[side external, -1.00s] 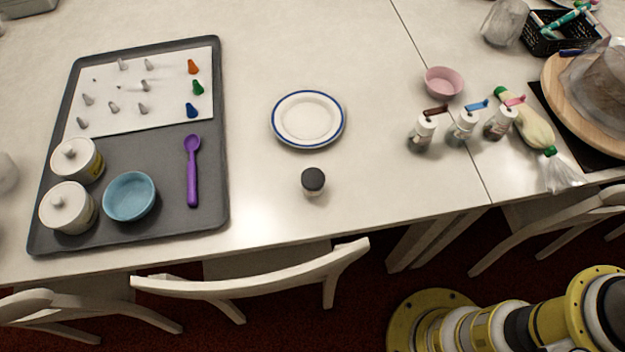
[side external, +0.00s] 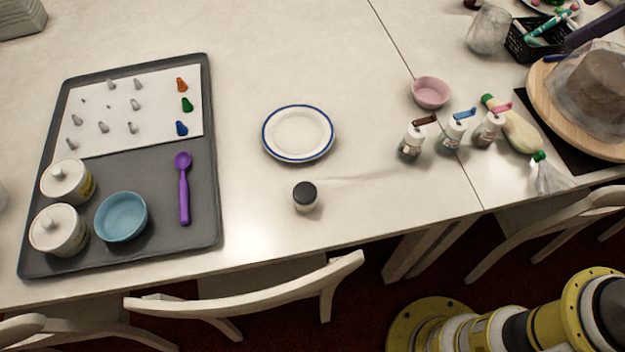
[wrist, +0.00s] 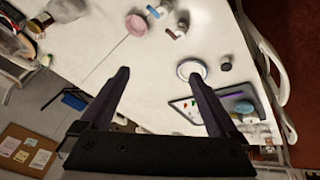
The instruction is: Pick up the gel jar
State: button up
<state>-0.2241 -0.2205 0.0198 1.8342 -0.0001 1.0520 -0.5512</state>
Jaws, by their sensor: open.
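The gel jar, seemingly the small clear jar with a black lid (side external: 305,196), stands upright on the white table, just below the blue-rimmed plate (side external: 298,133). In the wrist view the jar (wrist: 226,63) is small, beside the plate (wrist: 191,70). My gripper (wrist: 160,80) is open, with two dark fingers spread wide and nothing between them. It is high above the table and well away from the jar. In the side view, a dark purple bar at the upper right edge may be one of its fingers; the rest is out of frame.
A grey tray (side external: 200,235) with piping tips, white pots, a blue bowl (side external: 121,217) and a purple spoon lies left. A pink bowl (side external: 431,92), capped bottles (side external: 412,142) and a turntable (side external: 545,95) are right. The table around the jar is clear.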

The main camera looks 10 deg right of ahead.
jog(key=w+a+f+n+g, duration=0.1)
jog(key=w+a+f+n, duration=0.3)
jog(key=w+a, duration=0.55)
jog(key=n+g+h, duration=0.1)
jog(key=n+g, duration=0.3)
jog(key=n, duration=0.2)
send_over(307, 191)
notch_tip(307, 191, down, 25)
notch_tip(307, 191, down, 12)
jog(key=shift+f, duration=0.2)
jog(key=c, duration=1.5)
jog(key=shift+r, duration=0.1)
